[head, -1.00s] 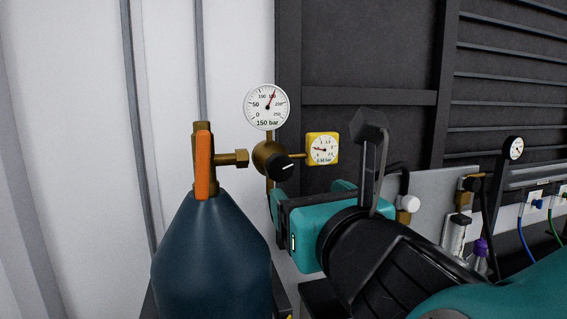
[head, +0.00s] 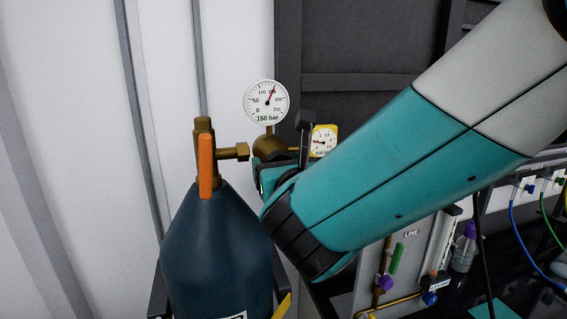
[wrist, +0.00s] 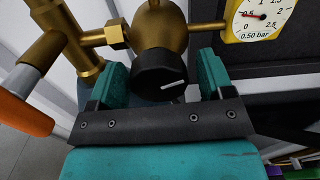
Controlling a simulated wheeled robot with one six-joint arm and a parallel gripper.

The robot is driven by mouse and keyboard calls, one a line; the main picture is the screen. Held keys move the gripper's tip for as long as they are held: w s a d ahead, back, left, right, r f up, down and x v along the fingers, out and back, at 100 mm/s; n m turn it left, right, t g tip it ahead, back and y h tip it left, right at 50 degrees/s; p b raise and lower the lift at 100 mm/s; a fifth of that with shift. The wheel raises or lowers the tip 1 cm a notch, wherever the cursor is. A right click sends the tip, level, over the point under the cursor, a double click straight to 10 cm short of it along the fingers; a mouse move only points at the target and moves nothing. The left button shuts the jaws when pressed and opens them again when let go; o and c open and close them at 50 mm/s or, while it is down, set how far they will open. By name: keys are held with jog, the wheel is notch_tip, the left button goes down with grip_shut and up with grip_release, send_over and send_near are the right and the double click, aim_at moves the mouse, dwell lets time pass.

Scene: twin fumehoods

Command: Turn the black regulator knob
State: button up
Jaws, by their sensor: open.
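The black regulator knob (wrist: 160,75) with a white pointer line sits on the front of the brass regulator body (wrist: 158,25) in the wrist view. My gripper (wrist: 165,72) is open, with one teal finger on each side of the knob. Gaps show between the fingers and the knob. In the head view my arm and gripper (head: 268,172) hide the knob, and the brass regulator (head: 268,146) shows just above. The round white gauge (head: 267,100) reads about 150 bar. The yellow gauge (wrist: 259,18) reads 0.50 bar.
A dark blue gas cylinder (head: 215,250) with an orange valve handle (head: 206,165) stands left of my gripper. Its brass fitting runs close to the left finger. A panel with valves, a purple-capped part (head: 385,283) and tubes is at the right.

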jog(key=c, duration=0.9)
jog(key=shift+d, duration=0.1)
jog(key=shift+m, duration=0.3)
jog(key=m+b, duration=0.1)
jog(key=m, duration=0.2)
jog(key=shift+m+b, duration=0.3)
jog(key=shift+b, duration=0.1)
jog(key=m+b, duration=0.2)
jog(key=m, duration=0.2)
jog(key=shift+b, duration=0.4)
jog(key=m+b, duration=0.1)
jog(key=m, duration=0.1)
jog(key=m+b, duration=0.2)
jog(key=shift+a+m, duration=0.2)
jog(key=shift+m, duration=0.2)
jog(key=shift+r+m+b, duration=0.2)
jog(key=shift+m+b, duration=1.45)
jog(key=shift+m, duration=0.05)
jog(key=shift+r, duration=0.1)
